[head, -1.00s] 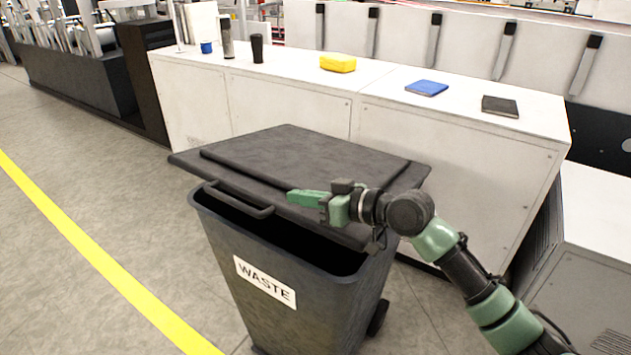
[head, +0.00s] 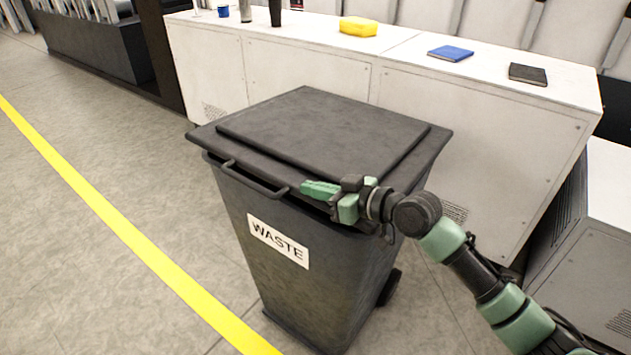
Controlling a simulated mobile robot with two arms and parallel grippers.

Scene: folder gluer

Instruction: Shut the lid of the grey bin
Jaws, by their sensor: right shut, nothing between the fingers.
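The grey bin (head: 300,275) stands upright on the floor with a white WASTE label on its front. Its dark lid (head: 320,130) lies down over the top, almost level, with only a narrow dark gap showing under its front edge near my gripper. My right gripper (head: 308,189) is shut and empty at the lid's front right edge, by the bar handle (head: 250,180) on the bin's front. Whether the fingers touch the lid or lie just beside it I cannot tell. My left gripper is not in view.
A long white cabinet (head: 290,65) stands behind the bin. On it are a yellow block (head: 358,26), a blue pad (head: 450,53), a dark pad (head: 528,74) and several small items. Open floor with a yellow line (head: 120,220) lies left of the bin.

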